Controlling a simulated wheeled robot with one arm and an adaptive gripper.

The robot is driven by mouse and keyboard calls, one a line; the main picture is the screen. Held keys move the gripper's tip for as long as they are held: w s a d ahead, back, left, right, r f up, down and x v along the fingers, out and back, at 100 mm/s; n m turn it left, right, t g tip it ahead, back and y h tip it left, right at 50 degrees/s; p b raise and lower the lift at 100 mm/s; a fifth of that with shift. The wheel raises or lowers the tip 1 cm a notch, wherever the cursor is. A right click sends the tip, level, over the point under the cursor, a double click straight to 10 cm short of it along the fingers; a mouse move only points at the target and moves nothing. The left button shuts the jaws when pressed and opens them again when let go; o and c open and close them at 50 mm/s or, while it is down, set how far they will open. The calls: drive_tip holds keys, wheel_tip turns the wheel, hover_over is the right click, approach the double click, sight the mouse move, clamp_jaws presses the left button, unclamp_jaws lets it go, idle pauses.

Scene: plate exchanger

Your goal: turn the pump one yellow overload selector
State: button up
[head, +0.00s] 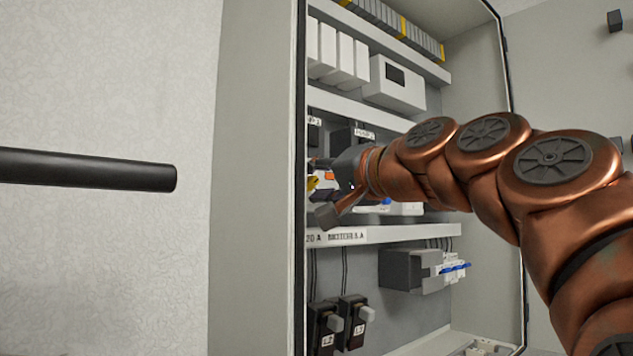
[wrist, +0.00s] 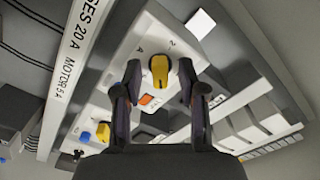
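A yellow selector knob (wrist: 159,70) sits on a light grey device face in the wrist view, with small marks around it and an orange button (wrist: 146,99) below it. My gripper (wrist: 160,78) is open, with one fingertip on each side of this knob and a gap visible on both sides. In the head view my gripper (head: 322,188) reaches into the cabinet at the device row, and a bit of yellow knob (head: 312,183) shows by it. A second yellow knob (wrist: 103,132) with a blue button (wrist: 85,137) is lower left in the wrist view.
The open cabinet (head: 258,150) has a near side wall close to my gripper. Labelled white ducts (head: 400,233) run above and below the device row. Black fuse holders (head: 352,320) stand below. A black bar (head: 90,170) juts in at left.

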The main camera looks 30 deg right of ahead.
drive_tip(key=shift+s, duration=0.15)
drive_tip(key=s+d, duration=0.2)
drive_tip(key=s, duration=0.9)
drive_tip(key=shift+s+d, duration=0.15)
drive_tip(key=shift+s, duration=0.2)
